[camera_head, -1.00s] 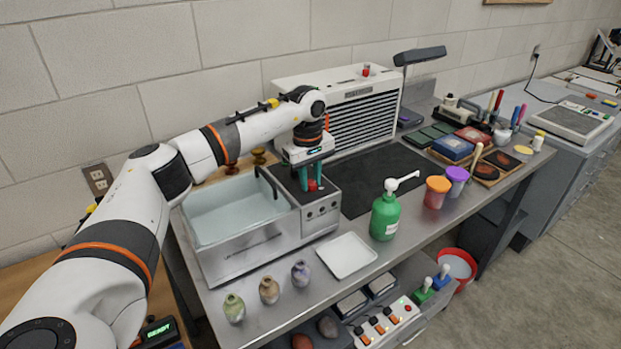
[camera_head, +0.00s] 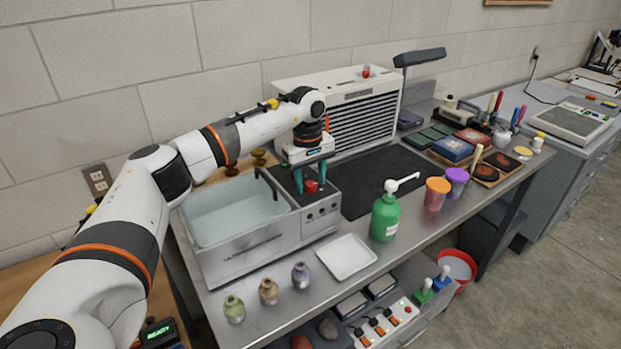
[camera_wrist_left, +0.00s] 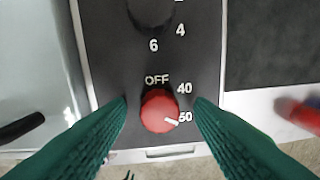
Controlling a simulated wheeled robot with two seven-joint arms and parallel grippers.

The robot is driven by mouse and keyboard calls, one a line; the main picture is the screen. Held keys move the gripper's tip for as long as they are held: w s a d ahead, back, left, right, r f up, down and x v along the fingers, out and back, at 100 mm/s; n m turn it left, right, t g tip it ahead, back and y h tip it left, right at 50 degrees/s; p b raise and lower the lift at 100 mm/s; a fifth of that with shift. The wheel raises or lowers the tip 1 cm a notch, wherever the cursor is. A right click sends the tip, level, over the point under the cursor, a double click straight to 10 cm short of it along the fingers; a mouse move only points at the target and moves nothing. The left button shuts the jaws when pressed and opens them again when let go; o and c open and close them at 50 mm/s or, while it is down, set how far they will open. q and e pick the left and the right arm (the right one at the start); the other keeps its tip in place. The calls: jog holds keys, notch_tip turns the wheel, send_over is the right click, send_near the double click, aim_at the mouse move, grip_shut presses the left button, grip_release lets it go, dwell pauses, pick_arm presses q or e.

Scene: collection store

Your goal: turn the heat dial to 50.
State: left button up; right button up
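The red heat dial (camera_wrist_left: 158,111) sits on the dark top panel (camera_wrist_left: 122,65) of a metal bath unit (camera_head: 245,252). Its white pointer faces lower right, close to the printed 50 and slightly below its middle. OFF is printed above the dial, 40 at upper right. In the head view the red dial (camera_head: 311,186) shows between the fingers. My left gripper (camera_wrist_left: 160,118) is open, with one green finger on each side of the dial and a gap on both sides. In the head view the left gripper (camera_head: 310,184) points down over the panel. My right gripper is not in view.
A black knob (camera_wrist_left: 150,8) with 4 and 6 printed near it lies beyond the dial. The open water basin (camera_head: 230,210) is left of the panel. A green pump bottle (camera_head: 385,218) and white tray (camera_head: 346,257) stand to the right. A dark mat (camera_head: 375,175) lies clear.

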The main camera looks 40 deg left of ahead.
aim_at(308, 184)
pick_arm(q)
notch_tip(308, 184, up, 12)
jog(key=b, duration=0.2)
jog(key=shift+s+a+b, duration=0.15)
jog(key=shift+s+b, duration=0.15)
